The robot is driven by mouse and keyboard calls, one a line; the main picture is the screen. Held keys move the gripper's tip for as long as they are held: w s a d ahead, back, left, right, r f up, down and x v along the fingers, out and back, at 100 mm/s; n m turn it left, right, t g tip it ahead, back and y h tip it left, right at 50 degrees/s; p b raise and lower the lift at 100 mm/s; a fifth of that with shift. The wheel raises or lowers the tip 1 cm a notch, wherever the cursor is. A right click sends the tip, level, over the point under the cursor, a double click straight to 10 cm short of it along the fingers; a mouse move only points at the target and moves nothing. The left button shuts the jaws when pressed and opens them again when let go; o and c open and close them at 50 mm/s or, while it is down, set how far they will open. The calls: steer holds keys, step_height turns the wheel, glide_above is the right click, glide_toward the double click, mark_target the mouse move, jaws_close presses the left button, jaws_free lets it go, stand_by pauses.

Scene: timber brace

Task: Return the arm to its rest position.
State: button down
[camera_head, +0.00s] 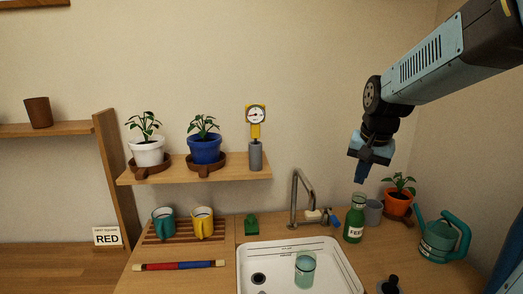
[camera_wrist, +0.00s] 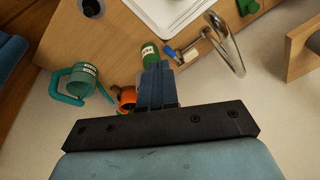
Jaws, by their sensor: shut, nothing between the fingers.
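My arm reaches in from the upper right in the head view. My gripper (camera_head: 361,173) hangs fingers-down in the air above the right part of the counter, near the green bottle and the orange pot. In the wrist view my gripper (camera_wrist: 155,66) shows with its blue fingers together and nothing between them. The fingers partly cover the view of the green bottle (camera_wrist: 149,50) and the orange pot (camera_wrist: 127,97). The gripper appears apart from everything around it.
Below stand a green bottle (camera_head: 355,218), grey cup (camera_head: 373,212), orange potted plant (camera_head: 398,202) and teal watering can (camera_head: 440,238). A tap (camera_head: 296,196) rises behind the white sink (camera_head: 343,272). A shelf (camera_head: 230,172) holds two potted plants and a gauge. Air left of the arm is clear.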

steer(key=s+r+n+t, duration=0.1)
steer(key=s+n, duration=0.1)
steer(key=s, duration=0.6)
steer(key=s+a+r+n+t, duration=0.1)
steer(key=s+n, duration=0.1)
steer(key=s, duration=0.7)
steer(key=shift+a+r+n, duration=0.15)
steer(key=shift+r+n, duration=0.15)
steer(key=shift+n, duration=0.1)
